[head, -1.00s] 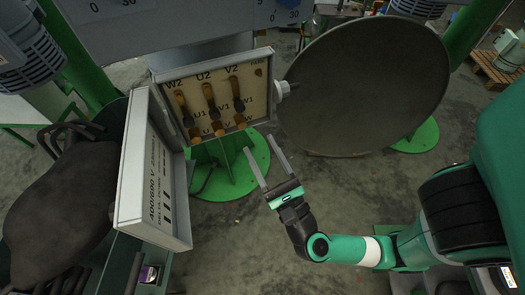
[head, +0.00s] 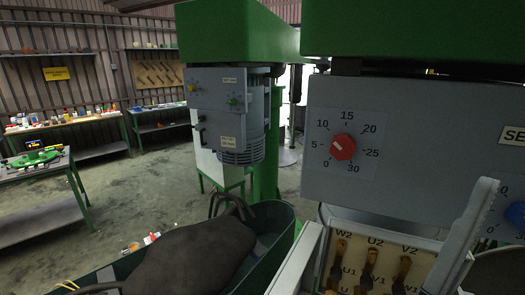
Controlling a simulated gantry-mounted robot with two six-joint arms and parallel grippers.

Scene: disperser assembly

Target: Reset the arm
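The open terminal box (head: 400,236) shows at the bottom right of the head view, with labels W2, U2, V2 and U1, V1, W1. Brass-coloured links (head: 370,268) stand upright between its labelled posts; its lower part is cut off. The edge of its open grey lid (head: 296,262) is at its left. A long pale grey piece (head: 466,228), which looks like a finger of my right gripper, rises in front of the box's right side. The rest of that gripper is outside the frame, so its opening cannot be told. My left gripper is not in view.
A grey panel with a red dial (head: 342,147) hangs above the box; a blue dial (head: 515,214) is at the right edge. A dark bulky sack (head: 185,262) lies in a green bin (head: 281,222). Another green machine stands behind. Benches (head: 70,124) line the far left wall, with open floor between.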

